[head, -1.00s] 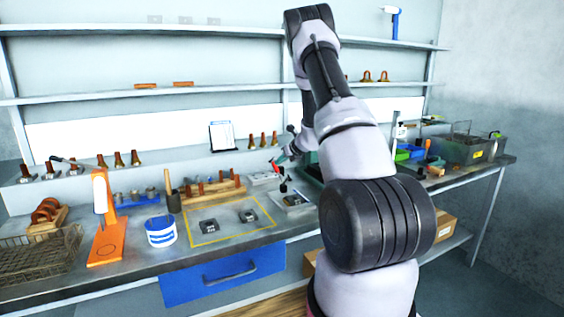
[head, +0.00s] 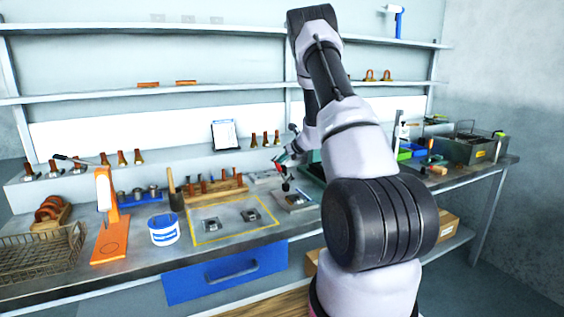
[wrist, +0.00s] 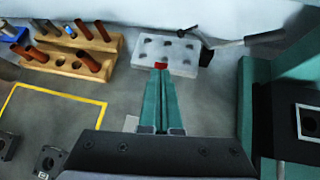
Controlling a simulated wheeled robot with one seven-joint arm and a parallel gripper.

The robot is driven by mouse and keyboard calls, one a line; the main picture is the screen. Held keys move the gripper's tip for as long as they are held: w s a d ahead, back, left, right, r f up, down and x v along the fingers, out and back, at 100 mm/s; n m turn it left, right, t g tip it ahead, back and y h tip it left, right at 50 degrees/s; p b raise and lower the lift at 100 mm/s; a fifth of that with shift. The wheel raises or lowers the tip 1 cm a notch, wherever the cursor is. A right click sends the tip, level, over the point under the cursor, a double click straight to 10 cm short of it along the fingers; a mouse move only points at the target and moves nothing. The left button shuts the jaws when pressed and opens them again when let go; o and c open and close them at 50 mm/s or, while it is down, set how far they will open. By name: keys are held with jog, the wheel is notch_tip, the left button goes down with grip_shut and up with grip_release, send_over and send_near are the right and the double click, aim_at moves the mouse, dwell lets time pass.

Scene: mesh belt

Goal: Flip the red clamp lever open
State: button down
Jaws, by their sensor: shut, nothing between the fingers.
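My gripper (wrist: 159,98) is shut, with its two long teal fingers side by side and nothing between them. A small red piece (wrist: 161,65) shows right at the fingertips in the wrist view. It may be the end of the red clamp lever, but I cannot tell whether the fingers touch it. In the head view a small red part (head: 278,168) shows beside my wrist, above the back of the bench. The clamp's body and the lever's pivot cannot be made out. The fingers hide what lies under them.
A grey block with holes (wrist: 145,49) lies beyond the fingertips. A grey arm with a dark end (wrist: 266,36) reaches in beside it. A teal machine frame (wrist: 246,105) stands close on the right. A wooden rack of pegs (wrist: 68,60) is at left. The yellow-outlined area (head: 235,235) holds two dark parts.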

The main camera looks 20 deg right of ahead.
jog(key=s+d+r, duration=0.3)
jog(key=s+r, duration=0.4)
jog(key=r, duration=0.4)
jog(key=shift+r, duration=0.15)
jog(key=shift+d, duration=0.1)
jog(key=s+a+r+n+g+y, duration=0.2)
jog(key=s+a+r+n+y, duration=0.1)
jog(key=s+a+r+n, duration=1.5)
jog(key=s+a+n+h, duration=0.2)
jog(key=s+n, duration=0.4)
jog(key=s, duration=0.4)
jog(key=s+a+n+h, duration=0.2)
jog(key=s+n, duration=0.4)
jog(key=s, duration=0.3)
jog(key=shift+s+a+g, duration=0.35)
jog(key=shift+a+g, duration=0.05)
jog(key=shift+a, duration=0.1)
